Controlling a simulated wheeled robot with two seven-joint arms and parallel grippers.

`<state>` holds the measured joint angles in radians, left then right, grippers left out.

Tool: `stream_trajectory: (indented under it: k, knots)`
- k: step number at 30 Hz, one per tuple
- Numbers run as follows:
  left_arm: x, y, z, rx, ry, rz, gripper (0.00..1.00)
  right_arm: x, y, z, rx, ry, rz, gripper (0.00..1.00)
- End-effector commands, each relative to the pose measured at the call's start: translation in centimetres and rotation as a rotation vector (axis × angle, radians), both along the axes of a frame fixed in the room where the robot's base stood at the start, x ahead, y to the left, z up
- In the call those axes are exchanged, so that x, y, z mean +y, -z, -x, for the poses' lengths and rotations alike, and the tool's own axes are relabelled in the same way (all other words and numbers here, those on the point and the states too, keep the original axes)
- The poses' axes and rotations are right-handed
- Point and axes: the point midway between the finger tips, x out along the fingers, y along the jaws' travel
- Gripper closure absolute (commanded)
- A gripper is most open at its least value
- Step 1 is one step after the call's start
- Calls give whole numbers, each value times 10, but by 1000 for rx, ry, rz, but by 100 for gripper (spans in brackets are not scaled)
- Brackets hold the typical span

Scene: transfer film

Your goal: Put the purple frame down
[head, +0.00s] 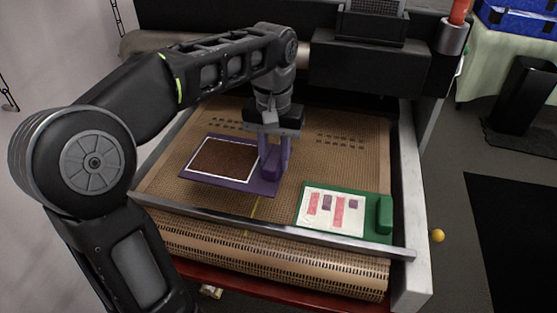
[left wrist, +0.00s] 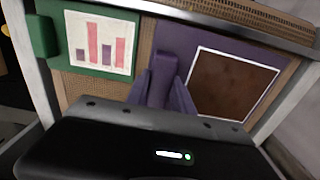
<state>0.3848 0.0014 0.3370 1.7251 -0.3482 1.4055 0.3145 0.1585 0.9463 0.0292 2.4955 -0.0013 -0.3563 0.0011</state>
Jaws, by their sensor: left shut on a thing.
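The purple frame (head: 199,181) has a dark brown panel with a white border and a raised purple handle at its right end. It is over the left part of the tan mesh belt (head: 330,165) in the head view. My left gripper (head: 272,165) points down and is shut on the handle. In the left wrist view, the fingers (left wrist: 164,95) flank the handle, and the purple frame (left wrist: 290,62) extends to the right. I cannot tell whether its underside touches the belt. My right gripper is in neither view.
A green frame (head: 383,235) with a white panel of pink and purple bars lies on the belt's front right; it also shows in the left wrist view (left wrist: 84,70). Metal rails (head: 408,185) border the belt. A dark machine housing (head: 365,65) stands behind. Bare belt lies between the frames.

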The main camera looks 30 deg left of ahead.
Motion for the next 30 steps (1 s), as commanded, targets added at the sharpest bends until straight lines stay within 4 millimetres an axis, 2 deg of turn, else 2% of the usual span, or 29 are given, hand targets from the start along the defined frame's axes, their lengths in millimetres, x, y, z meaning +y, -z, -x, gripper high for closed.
stream_trajectory:
  k: [5, 9, 12, 17, 30]
  knots:
    - [-37, 19, -48, 0, 119, 17, 100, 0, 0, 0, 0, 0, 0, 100]
    - [-79, 40, -87, 2, 226, 11, 100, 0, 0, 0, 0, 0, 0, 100]
    - [-103, 51, -105, 3, 279, 1, 100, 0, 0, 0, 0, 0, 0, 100]
    - [-116, 57, -115, 1, 309, -8, 100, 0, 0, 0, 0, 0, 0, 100]
    - [-115, 57, -114, 1, 307, -7, 100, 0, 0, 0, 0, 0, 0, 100]
